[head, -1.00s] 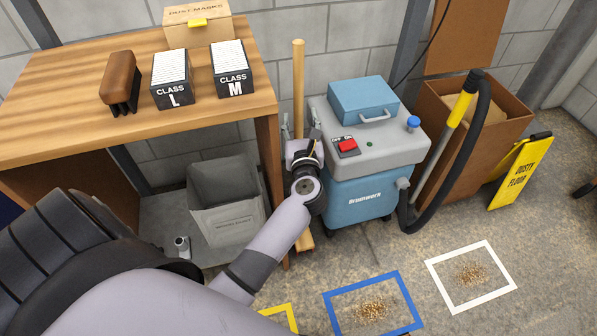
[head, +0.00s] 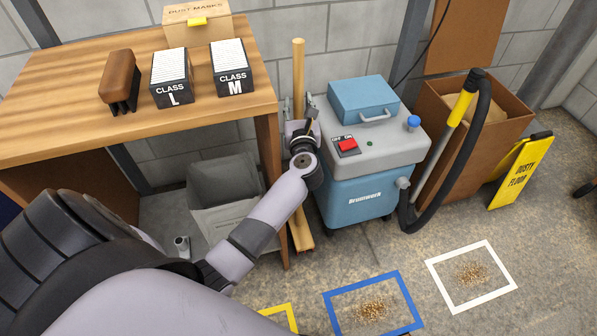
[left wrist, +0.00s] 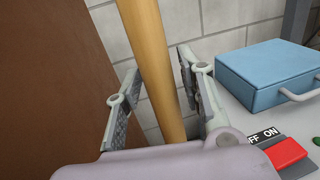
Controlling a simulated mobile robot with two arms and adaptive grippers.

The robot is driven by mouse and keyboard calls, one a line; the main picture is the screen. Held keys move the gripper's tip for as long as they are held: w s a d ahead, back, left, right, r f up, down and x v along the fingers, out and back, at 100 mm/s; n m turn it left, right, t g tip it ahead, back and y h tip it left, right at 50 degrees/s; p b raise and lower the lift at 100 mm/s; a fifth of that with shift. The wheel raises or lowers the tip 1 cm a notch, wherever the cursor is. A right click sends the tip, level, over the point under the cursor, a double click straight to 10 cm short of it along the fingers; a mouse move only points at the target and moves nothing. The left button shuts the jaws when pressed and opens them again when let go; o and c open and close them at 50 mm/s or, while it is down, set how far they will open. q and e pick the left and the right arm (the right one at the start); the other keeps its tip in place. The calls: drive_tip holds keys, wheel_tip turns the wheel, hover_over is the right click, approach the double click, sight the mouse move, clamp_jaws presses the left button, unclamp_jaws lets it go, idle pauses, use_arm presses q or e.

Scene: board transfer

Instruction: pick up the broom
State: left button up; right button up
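The broom (head: 298,75) stands upright with its light wooden handle between the bench end and the blue vacuum; its foot shows on the floor behind my forearm. My left gripper (head: 298,108) is at the upper handle. In the left wrist view, its open fingers (left wrist: 162,65) stand on either side of the broom handle (left wrist: 150,45). A gap shows between the handle and the right finger; the left fingertip is very close to it, and I cannot tell whether it touches. My right gripper is not in view.
The wooden bench (head: 60,85) is close on the left, with a grey bin (head: 225,185) below. The blue vacuum (head: 358,197) with a blue case (head: 362,98) on top is close on the right. Taped floor squares, one blue (head: 335,298), lie in front.

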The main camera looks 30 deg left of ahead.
use_arm(q)
drive_tip(key=shift+c, duration=1.3)
clamp_jaws()
drive_tip(key=shift+r, duration=0.1)
drive_tip(key=shift+r, duration=0.15)
